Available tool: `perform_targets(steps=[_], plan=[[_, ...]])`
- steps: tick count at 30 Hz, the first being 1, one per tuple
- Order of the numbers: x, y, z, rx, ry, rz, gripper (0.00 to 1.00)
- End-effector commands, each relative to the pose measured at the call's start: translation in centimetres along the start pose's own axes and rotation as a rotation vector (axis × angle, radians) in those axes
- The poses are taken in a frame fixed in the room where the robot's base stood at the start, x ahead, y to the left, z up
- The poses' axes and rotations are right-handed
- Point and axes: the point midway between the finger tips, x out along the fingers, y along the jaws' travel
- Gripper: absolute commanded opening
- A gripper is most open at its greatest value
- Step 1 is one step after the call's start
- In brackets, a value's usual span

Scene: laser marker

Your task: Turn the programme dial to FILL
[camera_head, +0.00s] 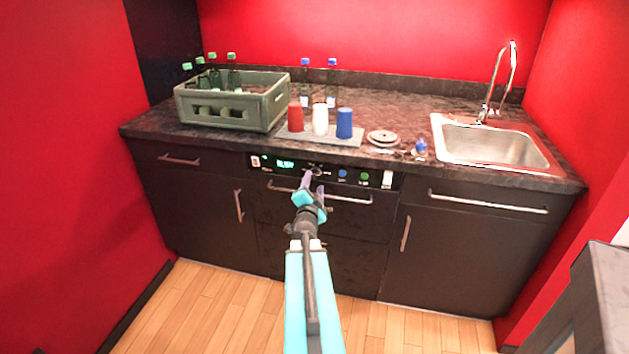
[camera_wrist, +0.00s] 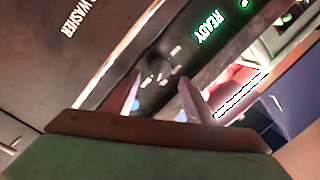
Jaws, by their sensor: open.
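The programme dial (camera_wrist: 157,66) is a dark round knob on the black control panel (camera_wrist: 130,50), with small pale marks around it. My gripper (camera_wrist: 160,82) is open, its two pale fingers pointing at the dial from either side; nothing is between them, and I cannot tell whether they touch it. The dial's pointer setting and the labels of its marks are too blurred to read. In the head view my gripper (camera_head: 313,183) is in front of the panel (camera_head: 325,177) and partly covers the dial area. The green display (camera_wrist: 208,27) reads READY.
Right of the dial are a blue button (camera_head: 342,173) and a green button (camera_head: 364,176). A drawer handle (camera_head: 350,199) runs below the panel. On the counter above stand a bottle crate (camera_head: 232,112), red, white and blue cups on a tray, and a sink (camera_head: 490,146).

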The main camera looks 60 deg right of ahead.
Motion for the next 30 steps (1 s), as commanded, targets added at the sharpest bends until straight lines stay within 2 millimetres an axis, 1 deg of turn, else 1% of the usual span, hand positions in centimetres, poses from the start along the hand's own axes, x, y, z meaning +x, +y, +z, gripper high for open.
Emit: perform_targets(steps=[1,6,15,20,29,30], plan=[[0.7,-0.1,0.0,0.000,0.000,0.000,0.50],[2.1,0.0,0.0,0.000,0.001,0.000,0.50],[4.0,0.0,0.0,0.001,0.000,0.000,0.50],[4.3,0.0,0.0,0.001,0.000,0.000,0.50],[4.3,0.0,0.0,0.000,-0.001,0.000,0.50],[4.3,0.0,0.0,0.000,-0.001,0.000,0.43]])
